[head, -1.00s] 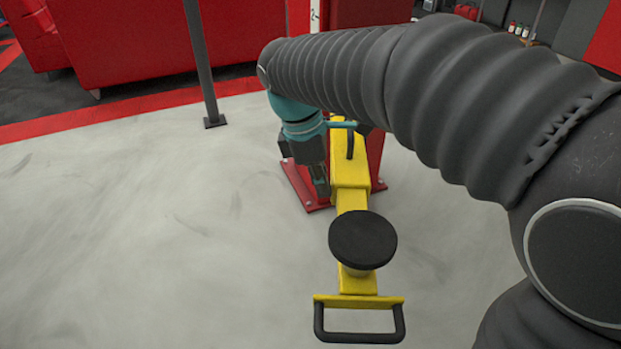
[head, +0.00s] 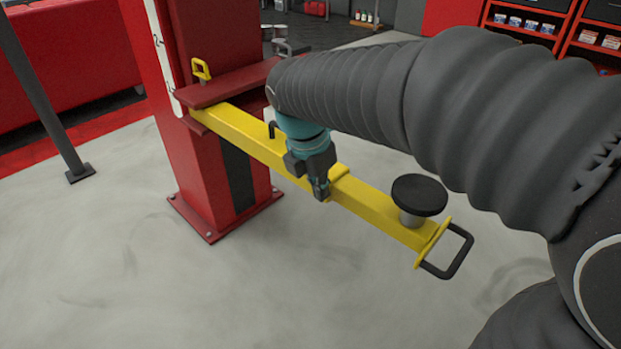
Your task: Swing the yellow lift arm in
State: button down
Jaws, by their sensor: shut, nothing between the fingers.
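The yellow lift arm (head: 375,205) runs from the red lift post (head: 196,130) out to the lower right. Near its free end stands a round black pad (head: 419,194) on a short grey stem. A black loop handle (head: 458,254) is fixed to its end plate. My gripper (head: 320,193) is shut and empty. It points down at the near side of the arm, about midway along. I cannot tell whether it touches the arm. My own arm hides part of the scene behind.
The post stands on a red base plate (head: 212,232) bolted to the floor. A yellow latch (head: 201,69) sits on the post's carriage. A dark pole (head: 42,92) stands at left. Red shelves (head: 528,30) are at the back right. The grey floor (head: 230,300) in front is clear.

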jog(key=shift+w+d+r, duration=0.2)
jog(key=shift+w+d, duration=0.05)
jog(key=shift+w, duration=0.1)
jog(key=shift+s, duration=0.1)
jog(key=s+a+r+p, duration=0.1)
jog(key=s+a+r, duration=0.4)
jog(key=r, duration=0.4)
jog(key=shift+a+r+p, duration=0.15)
jog(key=shift+p, duration=0.15)
